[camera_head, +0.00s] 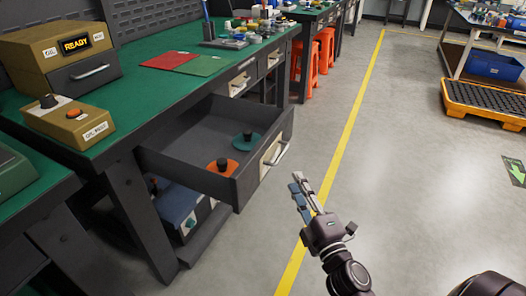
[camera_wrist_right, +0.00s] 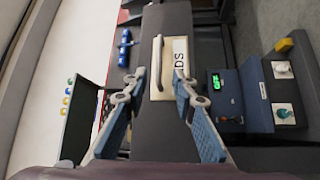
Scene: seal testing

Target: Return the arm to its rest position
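My right gripper (camera_head: 304,193) is in front of the open drawer (camera_head: 175,150), over the floor and to the right of the drawer handle (camera_head: 278,152). The right wrist view shows the gripper (camera_wrist_right: 156,88) with its two blue-padded fingers apart and nothing between them. The handle (camera_wrist_right: 157,62) and a white label ending in "DS" (camera_wrist_right: 181,62) lie beyond the fingertips; the gripper appears clear of the handle. My left gripper is not in view.
The drawer holds an orange piece (camera_head: 222,168) and a teal piece (camera_head: 246,142), each with a black knob. The green-topped bench (camera_head: 150,93) carries a box reading "READY" (camera_head: 62,55) and a control box (camera_head: 70,122). The floor (camera_head: 400,190) to the right is clear.

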